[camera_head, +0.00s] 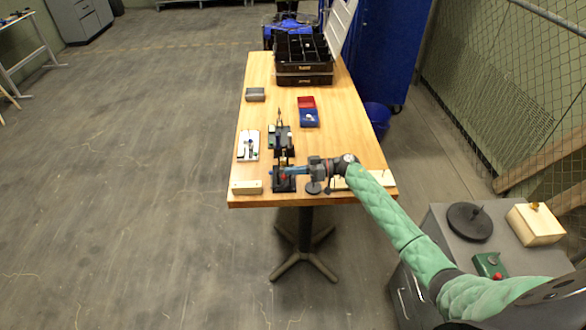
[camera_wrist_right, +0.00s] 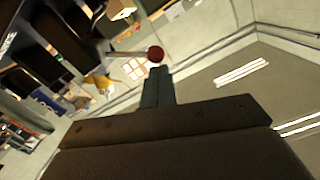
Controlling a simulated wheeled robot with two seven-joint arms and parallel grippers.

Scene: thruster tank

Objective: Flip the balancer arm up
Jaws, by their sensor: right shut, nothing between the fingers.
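A small dark apparatus (camera_head: 284,185) stands near the front edge of the wooden table; it seems to be the balancer, but its arm is too small to make out. My right gripper (camera_head: 288,172) reaches in from the right, at the apparatus, and partly covers it. In the right wrist view my fingers (camera_wrist_right: 158,85) are together and empty. A red ball (camera_wrist_right: 155,53) on a thin rod appears just beyond the fingertips, possibly the end of the balancer arm. I cannot tell whether fingers and ball touch. My left gripper is not in view.
Another dark device (camera_head: 281,138) stands just behind, with a white board (camera_head: 248,145) to its left. A red and blue box (camera_head: 308,112) and black bins (camera_head: 303,76) lie farther back. A pale block (camera_head: 246,187) sits at the front left corner.

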